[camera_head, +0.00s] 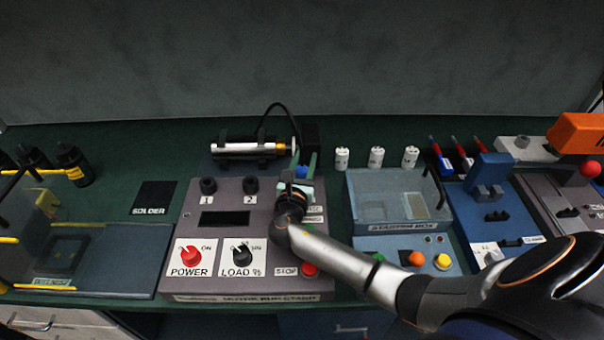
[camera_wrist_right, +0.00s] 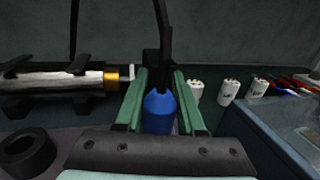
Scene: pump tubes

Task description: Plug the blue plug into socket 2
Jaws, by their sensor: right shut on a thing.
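The blue plug (camera_wrist_right: 158,112) is between the green fingers of my right gripper (camera_wrist_right: 160,105), which is shut on it. A black cable rises from the plug's top in the right wrist view. In the head view my right gripper (camera_head: 301,168) is above the right rear part of the grey test stand, with the blue plug (camera_head: 301,172) partly hidden. Socket 2 (camera_head: 251,185) is a black round socket on the stand, to the left of the gripper. Socket 1 (camera_head: 208,185) is left of it. A black ring-shaped socket (camera_wrist_right: 27,153) shows at lower left in the wrist view. My left gripper is out of view.
A silver motor (camera_head: 247,147) in black holders lies behind the stand (camera_head: 270,215). White cylinders (camera_head: 376,157) stand to the right, behind the starter box (camera_head: 400,208). The stand carries a red power knob (camera_head: 190,254) and a black load knob (camera_head: 241,253).

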